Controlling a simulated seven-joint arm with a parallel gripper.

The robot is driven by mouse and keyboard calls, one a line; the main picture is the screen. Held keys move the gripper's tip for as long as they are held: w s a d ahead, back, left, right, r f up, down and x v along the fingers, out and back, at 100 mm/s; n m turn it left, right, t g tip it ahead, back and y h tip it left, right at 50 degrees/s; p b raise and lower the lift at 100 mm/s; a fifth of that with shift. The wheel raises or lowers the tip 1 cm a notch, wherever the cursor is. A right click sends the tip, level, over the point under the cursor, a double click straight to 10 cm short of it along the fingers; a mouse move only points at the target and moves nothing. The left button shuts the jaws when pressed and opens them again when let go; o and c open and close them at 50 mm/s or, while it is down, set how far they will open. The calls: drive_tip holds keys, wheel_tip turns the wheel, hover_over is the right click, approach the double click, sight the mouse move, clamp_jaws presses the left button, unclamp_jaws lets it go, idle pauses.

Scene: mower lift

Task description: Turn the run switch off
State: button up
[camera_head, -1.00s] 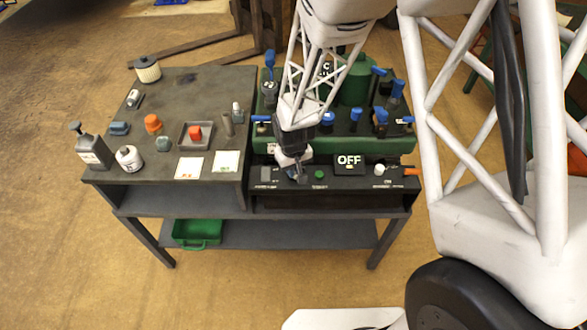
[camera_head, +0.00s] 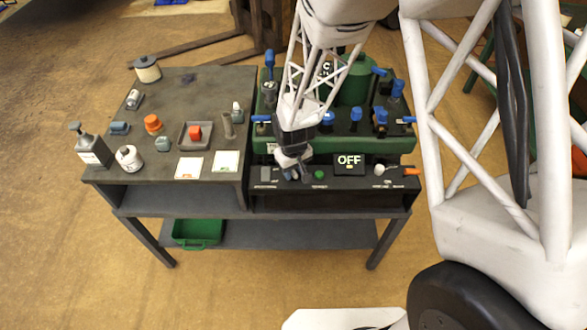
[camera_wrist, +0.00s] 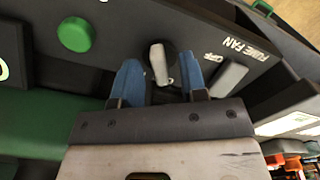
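The black control panel (camera_head: 335,184) is at the front right of the bench. The wrist view shows a pale, short switch lever (camera_wrist: 159,64) on a dark round base, with OFF and FUME FAN lettering beside it. My gripper (camera_wrist: 161,80) is open, with one blue fingertip on each side of this lever and small gaps between. I cannot make out a run switch label. A display (camera_head: 349,161) reads OFF.
A green button (camera_head: 320,174) is right of my gripper; it also shows in the wrist view (camera_wrist: 75,34). A grey block (camera_wrist: 228,79) is close to one fingertip. A white knob (camera_head: 379,170) is further right. The green machine (camera_head: 345,145) with blue handles stands behind.

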sight(294, 171)
drive_tip(key=shift+r, duration=0.1)
drive_tip(key=shift+r, duration=3.85)
drive_tip(key=shift+s+d+r, duration=0.1)
drive_tip(key=shift+d+r, duration=0.15)
drive_tip(key=shift+r, duration=0.2)
drive_tip(key=s+d+r+m+t, duration=0.1)
drive_tip(key=s+d+r, duration=0.4)
drive_tip(key=r, duration=0.2)
drive_tip(key=s+d+r+m, duration=0.2)
drive_tip(key=s+d+r, duration=0.2)
drive_tip(key=r, duration=0.3)
drive_tip(key=s+d+r+m+t, duration=0.1)
drive_tip(key=s+d+r, duration=0.4)
drive_tip(key=r, duration=0.2)
drive_tip(key=s+d+r+m, duration=0.2)
drive_tip(key=s+d+r, duration=0.2)
drive_tip(key=s, duration=0.5)
drive_tip(key=shift+s+r+t, duration=0.15)
drive_tip(key=shift+r+t, duration=0.15)
drive_tip(key=shift+r, duration=0.3)
